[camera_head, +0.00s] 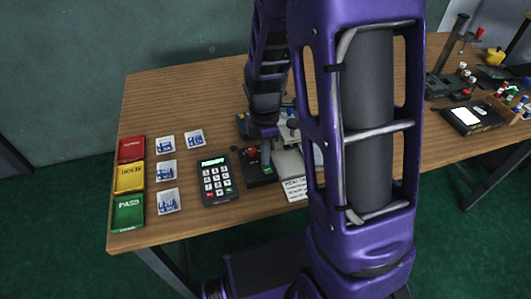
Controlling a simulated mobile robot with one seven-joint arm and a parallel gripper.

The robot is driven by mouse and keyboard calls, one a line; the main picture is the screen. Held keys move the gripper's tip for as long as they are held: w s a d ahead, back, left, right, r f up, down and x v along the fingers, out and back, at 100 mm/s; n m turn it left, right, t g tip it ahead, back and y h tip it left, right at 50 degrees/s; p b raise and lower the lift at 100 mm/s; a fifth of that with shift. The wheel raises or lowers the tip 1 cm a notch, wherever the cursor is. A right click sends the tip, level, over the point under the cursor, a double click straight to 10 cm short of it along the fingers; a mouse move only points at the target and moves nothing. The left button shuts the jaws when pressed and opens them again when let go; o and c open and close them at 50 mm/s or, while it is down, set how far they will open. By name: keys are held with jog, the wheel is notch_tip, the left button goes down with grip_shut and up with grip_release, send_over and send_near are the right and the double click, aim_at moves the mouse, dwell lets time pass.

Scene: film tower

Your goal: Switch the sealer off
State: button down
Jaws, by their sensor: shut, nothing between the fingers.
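The device that looks like the sealer (288,164) stands near the table's front edge, with a grey plate and a dark control box (262,179) on its left. A small red part (251,153) shows on the box. A white lettered card (296,188) lies in front. My arm hides the right part of the sealer, and the switch's position is too small to tell.
A keypad (216,181) lies just left of the sealer. Small blue-and-white packets (167,201) and red (131,150), yellow (129,177) and green (128,212) trays are further left. A black device (474,118) and a stand (443,85) are at right. The back left tabletop is clear.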

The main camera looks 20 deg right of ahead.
jog(key=shift+s, duration=0.1)
jog(key=shift+s+r, duration=0.2)
jog(key=shift+s, duration=0.5)
jog(key=shift+w+a+r+p, duration=0.1)
jog(key=shift+r+p, duration=0.45)
jog(key=shift+p, duration=0.05)
notch_tip(320, 180, up, 13)
jog(key=w+p, duration=0.1)
jog(key=p, duration=0.3)
jog(key=shift+w, duration=0.4)
jog(key=shift+f, duration=0.1)
